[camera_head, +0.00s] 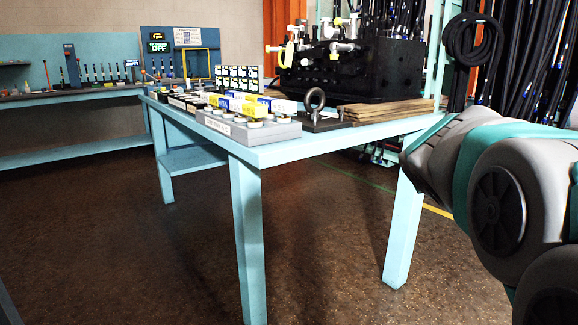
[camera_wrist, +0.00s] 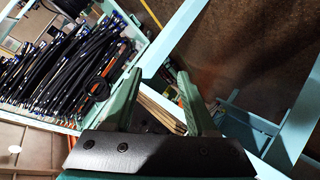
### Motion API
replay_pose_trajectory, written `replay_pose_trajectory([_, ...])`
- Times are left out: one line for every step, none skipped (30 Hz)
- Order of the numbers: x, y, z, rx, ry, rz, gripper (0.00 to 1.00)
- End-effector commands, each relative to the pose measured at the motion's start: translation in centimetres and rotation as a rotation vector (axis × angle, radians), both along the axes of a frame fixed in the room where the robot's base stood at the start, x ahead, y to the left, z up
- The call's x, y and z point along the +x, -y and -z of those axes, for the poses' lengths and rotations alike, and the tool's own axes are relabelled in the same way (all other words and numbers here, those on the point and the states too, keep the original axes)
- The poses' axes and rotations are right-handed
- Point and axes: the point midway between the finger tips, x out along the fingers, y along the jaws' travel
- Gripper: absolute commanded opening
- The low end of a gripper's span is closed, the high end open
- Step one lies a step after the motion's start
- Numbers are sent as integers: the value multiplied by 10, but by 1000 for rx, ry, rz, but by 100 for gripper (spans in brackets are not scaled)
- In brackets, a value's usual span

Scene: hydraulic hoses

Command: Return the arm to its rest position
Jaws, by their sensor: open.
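My arm (camera_head: 490,185) shows at the right edge of the head view, grey with teal bands, beside the right end of the light-blue table. My gripper is outside the head view. In the wrist view my gripper (camera_wrist: 160,88) shows two green fingers standing apart with nothing held between them. Part of the table and its wooden slats show behind the fingers, at a distance.
The table (camera_head: 290,148) bears a black hydraulic block (camera_head: 350,68), wooden slats (camera_head: 385,112), an eye bolt (camera_head: 315,103) and boxes (camera_head: 240,105). Black hoses (camera_head: 535,75) hang at the right; they also fill the wrist view's left (camera_wrist: 65,70). Open floor (camera_head: 120,260) lies in front.

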Motion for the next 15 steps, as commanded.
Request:
replay_pose_trajectory([-24,-4,25,41,-65,25,57])
replay_pose_trajectory([-38,-7,39,66,-102,40,57])
replay_pose_trajectory([-57,-12,58,100,-157,57,57])
replay_pose_trajectory([-72,-16,74,125,-201,70,57])
replay_pose_trajectory([-86,-21,88,149,-242,80,57])
replay_pose_trajectory([-107,-27,104,182,-296,95,57])
replay_pose_trajectory([-122,-33,117,206,-335,104,57])
replay_pose_trajectory([-138,-39,130,229,-378,111,57])
replay_pose_trajectory([-160,-47,146,260,-438,122,57])
replay_pose_trajectory([-175,-54,157,284,-478,128,57])
replay_pose_trajectory([-191,-61,167,307,-517,132,57])
replay_pose_trajectory([-214,-71,182,337,-578,140,57])
replay_pose_trajectory([-230,-78,191,361,-619,143,57])
replay_pose_trajectory([-247,-86,200,383,-662,145,57])
replay_pose_trajectory([-269,-96,211,412,-718,149,57])
